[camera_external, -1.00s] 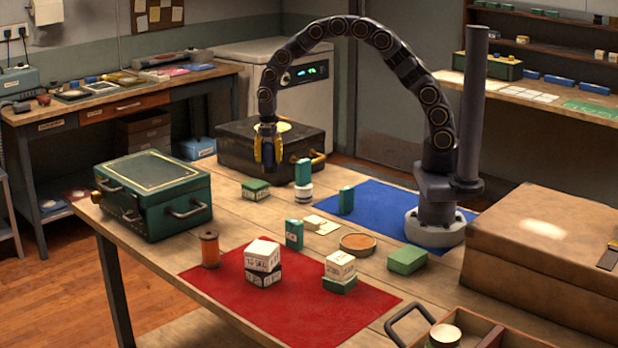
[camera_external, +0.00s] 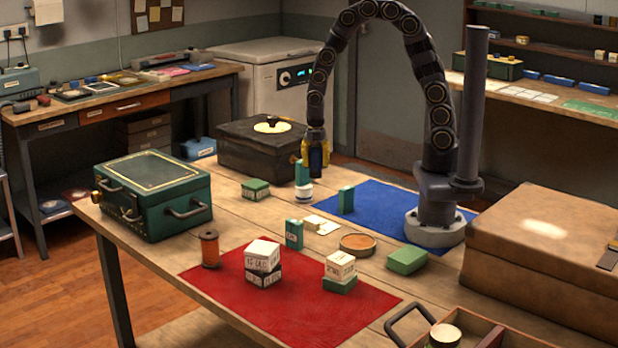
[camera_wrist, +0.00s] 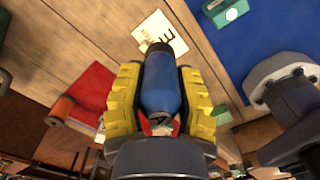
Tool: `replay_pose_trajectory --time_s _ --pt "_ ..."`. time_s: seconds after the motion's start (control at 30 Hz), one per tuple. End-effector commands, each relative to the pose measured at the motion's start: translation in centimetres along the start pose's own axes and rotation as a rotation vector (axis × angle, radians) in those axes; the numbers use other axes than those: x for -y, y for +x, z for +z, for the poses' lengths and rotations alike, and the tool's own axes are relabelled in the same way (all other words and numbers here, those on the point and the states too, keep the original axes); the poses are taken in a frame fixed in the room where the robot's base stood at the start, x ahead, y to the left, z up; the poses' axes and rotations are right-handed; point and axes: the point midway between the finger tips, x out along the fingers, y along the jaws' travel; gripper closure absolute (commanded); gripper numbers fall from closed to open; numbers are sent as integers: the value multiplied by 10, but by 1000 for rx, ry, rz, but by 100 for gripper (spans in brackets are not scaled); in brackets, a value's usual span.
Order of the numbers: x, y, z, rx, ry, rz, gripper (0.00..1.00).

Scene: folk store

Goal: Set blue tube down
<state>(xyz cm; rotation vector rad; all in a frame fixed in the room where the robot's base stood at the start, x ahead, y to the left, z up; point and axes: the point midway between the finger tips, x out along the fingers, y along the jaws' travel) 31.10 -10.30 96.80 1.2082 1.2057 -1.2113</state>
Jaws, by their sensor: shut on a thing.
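My gripper (camera_external: 316,152) has yellow fingers and is shut on the blue tube (camera_wrist: 163,85). In the wrist view the tube lies between both fingers, with a dark cap at its far end. In the external view the tube (camera_external: 316,164) looks dark and hangs about upright from my gripper. It is near a green block (camera_external: 302,172) stacked on a small white jar (camera_external: 303,194), close to the blue mat's (camera_external: 385,205) left edge. I cannot tell the tube's exact height above the table.
Another green block (camera_external: 346,200) stands on the blue mat. Green and white boxes, a round brown dish (camera_external: 358,245) and an orange spool (camera_external: 209,250) stand nearer the front. A black case (camera_external: 255,155) and green case (camera_external: 150,195) lie left. Bare wood shows between them.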

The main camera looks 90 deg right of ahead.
Motion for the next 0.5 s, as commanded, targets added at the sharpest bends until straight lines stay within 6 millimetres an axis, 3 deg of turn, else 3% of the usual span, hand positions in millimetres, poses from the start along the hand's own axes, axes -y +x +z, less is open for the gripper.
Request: replay_pose_trajectory --time_s 0.3,0.5 --pt "-65 32 21 1 -1 -2 87" --pt "-91 64 30 -1 0 -3 87"
